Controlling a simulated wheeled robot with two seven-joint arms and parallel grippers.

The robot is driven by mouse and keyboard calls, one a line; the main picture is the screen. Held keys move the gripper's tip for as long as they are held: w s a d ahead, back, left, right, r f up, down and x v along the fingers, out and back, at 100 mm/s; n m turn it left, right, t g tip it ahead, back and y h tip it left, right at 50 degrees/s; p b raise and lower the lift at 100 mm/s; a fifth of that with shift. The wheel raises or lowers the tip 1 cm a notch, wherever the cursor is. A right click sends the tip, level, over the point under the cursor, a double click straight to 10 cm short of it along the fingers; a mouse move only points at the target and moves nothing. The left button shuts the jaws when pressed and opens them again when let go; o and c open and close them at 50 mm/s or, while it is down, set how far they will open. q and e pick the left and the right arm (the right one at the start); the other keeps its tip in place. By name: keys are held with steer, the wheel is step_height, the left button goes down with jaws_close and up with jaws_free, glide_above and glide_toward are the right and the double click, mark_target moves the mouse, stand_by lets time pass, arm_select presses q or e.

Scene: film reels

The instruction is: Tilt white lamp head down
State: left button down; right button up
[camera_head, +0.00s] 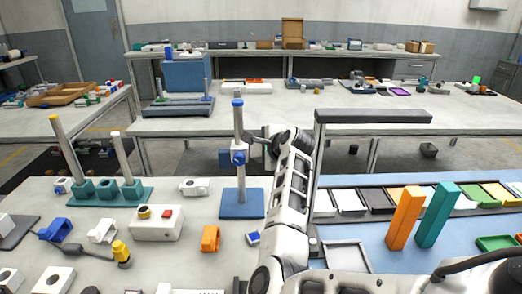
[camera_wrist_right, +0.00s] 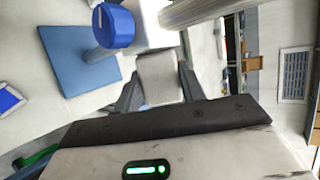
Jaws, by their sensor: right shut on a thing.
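A grey post (camera_head: 239,125) with a blue cap (camera_head: 238,102) and a blue collar (camera_head: 239,157) stands upright on a square blue base (camera_head: 242,204). My right gripper (camera_head: 262,140) is just right of the post, below its cap. In the right wrist view, the gripper (camera_wrist_right: 160,85) is shut on a pale block (camera_wrist_right: 159,76), which appears to belong to the white lamp head (camera_wrist_right: 152,22). In the head view my gripper hides most of the lamp head. My left gripper is not in view.
A teal stand with pegs (camera_head: 110,192) and a white box with a red button (camera_head: 157,222) are to the left. An orange block (camera_head: 405,218) and a teal block (camera_head: 437,215) stand upright on the right.

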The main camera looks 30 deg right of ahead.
steer(key=shift+t, duration=0.4)
steer(key=shift+f, duration=0.1)
steer(key=o, duration=1)
steer(key=shift+s, duration=0.1)
steer(key=v, duration=1.6)
steer(key=shift+a+b, duration=0.25)
steer(key=shift+b, duration=0.15)
